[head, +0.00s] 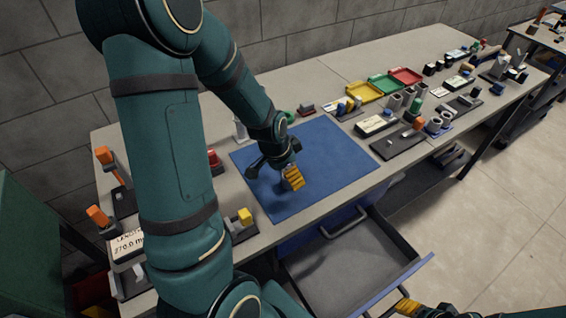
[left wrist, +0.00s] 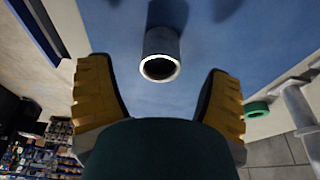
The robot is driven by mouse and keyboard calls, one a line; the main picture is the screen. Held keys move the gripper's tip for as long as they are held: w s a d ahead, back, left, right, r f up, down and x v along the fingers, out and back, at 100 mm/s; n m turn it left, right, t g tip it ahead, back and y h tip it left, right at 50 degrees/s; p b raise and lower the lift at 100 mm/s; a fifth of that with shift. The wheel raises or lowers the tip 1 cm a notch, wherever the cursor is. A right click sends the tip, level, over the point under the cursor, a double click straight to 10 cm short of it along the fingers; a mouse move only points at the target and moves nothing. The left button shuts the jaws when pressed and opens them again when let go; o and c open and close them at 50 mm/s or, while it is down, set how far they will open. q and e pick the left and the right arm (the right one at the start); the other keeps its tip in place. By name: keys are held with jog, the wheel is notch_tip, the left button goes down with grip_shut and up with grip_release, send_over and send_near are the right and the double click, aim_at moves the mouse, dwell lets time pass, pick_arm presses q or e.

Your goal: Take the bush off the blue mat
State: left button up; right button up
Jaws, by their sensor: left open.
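The bush (left wrist: 162,45) is a short grey metal tube with an open bore, standing on the blue mat (left wrist: 215,45) in the left wrist view. The blue mat (head: 340,165) lies on the workbench in the head view. My left gripper (head: 291,182) is above the middle of the mat, its yellow-padded fingers pointing down. In the left wrist view, the left gripper's (left wrist: 158,75) fingers are spread, with the bush between and just ahead of them, apparently untouched. In the head view the gripper largely hides the bush. My right gripper (head: 408,307) is only partly visible at the bottom edge.
An open drawer (head: 335,262) juts out below the mat. Yellow (head: 364,91), green (head: 386,83) and red (head: 406,76) trays stand behind and right of the mat. Stands with tools and parts line both sides. A green ring (left wrist: 257,109) lies beside the mat.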

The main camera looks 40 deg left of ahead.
pick_arm(q)
jog(key=shift+b+x, duration=0.3)
jog(key=shift+x, duration=1.95)
grip_shut()
